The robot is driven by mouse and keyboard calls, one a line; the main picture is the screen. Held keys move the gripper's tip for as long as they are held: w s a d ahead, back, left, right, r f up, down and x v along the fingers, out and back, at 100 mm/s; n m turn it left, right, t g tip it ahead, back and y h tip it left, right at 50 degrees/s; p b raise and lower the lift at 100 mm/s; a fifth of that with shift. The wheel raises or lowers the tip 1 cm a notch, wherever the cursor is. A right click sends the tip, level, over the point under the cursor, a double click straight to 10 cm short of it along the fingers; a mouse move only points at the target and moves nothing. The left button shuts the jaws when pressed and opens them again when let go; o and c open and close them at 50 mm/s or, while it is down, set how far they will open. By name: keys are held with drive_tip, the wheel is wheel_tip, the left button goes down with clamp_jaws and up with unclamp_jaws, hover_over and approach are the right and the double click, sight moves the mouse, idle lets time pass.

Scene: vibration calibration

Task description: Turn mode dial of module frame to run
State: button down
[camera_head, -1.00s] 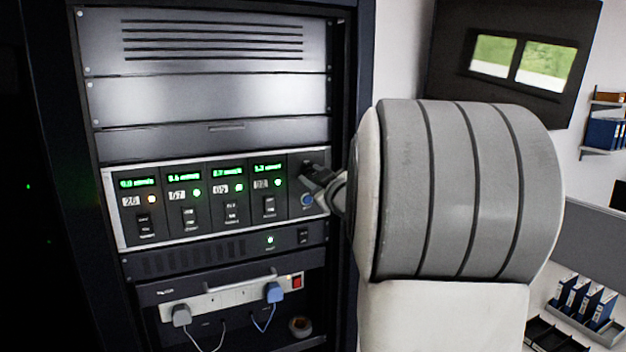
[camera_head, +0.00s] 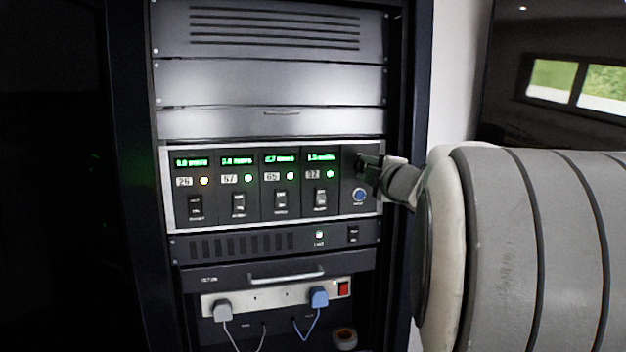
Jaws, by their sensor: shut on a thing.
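The module frame (camera_head: 170,222) is a silver-edged panel in the rack, with several dark modules that carry green readouts, lamps and rocker switches. My gripper (camera_head: 366,162) reaches in from the right to the upper part of the frame's rightmost section. It is shut on the mode dial there, which the fingers hide almost wholly, so its setting cannot be read. A round blue button (camera_head: 360,196) sits just below the gripper.
A unit with a green lamp (camera_head: 319,234) sits below the frame. Under it are a drawer handle (camera_head: 286,276) and a power strip (camera_head: 265,299) with two plugs and a red switch (camera_head: 344,288). The rack's right post (camera_head: 408,110) stands close to my arm.

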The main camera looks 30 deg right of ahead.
drive_tip(key=shift+n+b, duration=0.55)
drive_tip(key=shift+n, duration=0.35)
drive_tip(key=shift+r, duration=0.1)
drive_tip(key=c, duration=0.6)
unclamp_jaws()
drive_tip(key=shift+o, duration=0.2)
drive_tip(key=shift+s, duration=0.1)
